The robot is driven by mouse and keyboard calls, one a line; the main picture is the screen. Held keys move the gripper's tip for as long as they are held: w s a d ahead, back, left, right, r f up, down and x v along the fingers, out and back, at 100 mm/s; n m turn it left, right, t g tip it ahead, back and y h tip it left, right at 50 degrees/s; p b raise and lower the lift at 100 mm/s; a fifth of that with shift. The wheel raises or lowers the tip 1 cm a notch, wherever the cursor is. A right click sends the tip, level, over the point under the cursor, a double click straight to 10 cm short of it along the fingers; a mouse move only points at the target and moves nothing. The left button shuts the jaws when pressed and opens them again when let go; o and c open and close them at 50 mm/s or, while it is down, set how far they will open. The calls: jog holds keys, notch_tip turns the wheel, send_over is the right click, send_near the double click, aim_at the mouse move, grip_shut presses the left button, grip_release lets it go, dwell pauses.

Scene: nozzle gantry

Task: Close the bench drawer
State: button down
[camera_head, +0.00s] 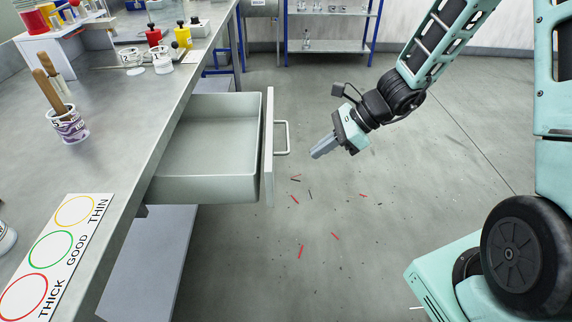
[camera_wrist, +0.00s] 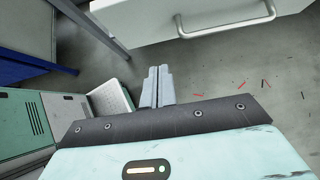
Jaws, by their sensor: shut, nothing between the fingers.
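The bench drawer (camera_head: 212,150) is pulled out from the steel bench (camera_head: 115,100) in the head view. It is empty, and its front panel (camera_head: 268,148) faces right with a bar handle (camera_head: 283,138). In the wrist view the drawer front shows at the top with its handle (camera_wrist: 228,26). My gripper (camera_head: 316,154) is to the right of the handle, apart from it, pointing left and down. Its fingers also show together in the wrist view (camera_wrist: 157,86), shut with nothing between them, a little short of the drawer front.
On the bench are a pot with brushes (camera_head: 68,124), red and yellow bottles (camera_head: 183,38), and a card with THICK, GOOD, THIN rings (camera_head: 58,255). A blue-framed shelf (camera_head: 332,48) stands at the back. Red and dark scraps (camera_head: 300,251) litter the otherwise open floor.

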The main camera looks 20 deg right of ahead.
jog(key=w+a+f+b, duration=0.1)
jog(key=w+a+f, duration=0.1)
jog(key=a+f, duration=0.2)
jog(key=shift+w+a, duration=0.25)
jog(key=shift+a, duration=1.65)
jog(key=shift+a, duration=0.15)
jog(key=w+a, duration=0.2)
jog(key=a, duration=0.5)
jog(key=w+a, duration=0.2)
jog(key=a, duration=0.6)
jog(key=w+a+p, duration=0.1)
jog(key=w+a, duration=0.2)
jog(key=a, duration=0.4)
jog(key=shift+w+a, duration=0.1)
jog(key=shift+a, duration=0.1)
jog(key=shift+w+a, duration=0.2)
jog(key=shift+a, duration=0.15)
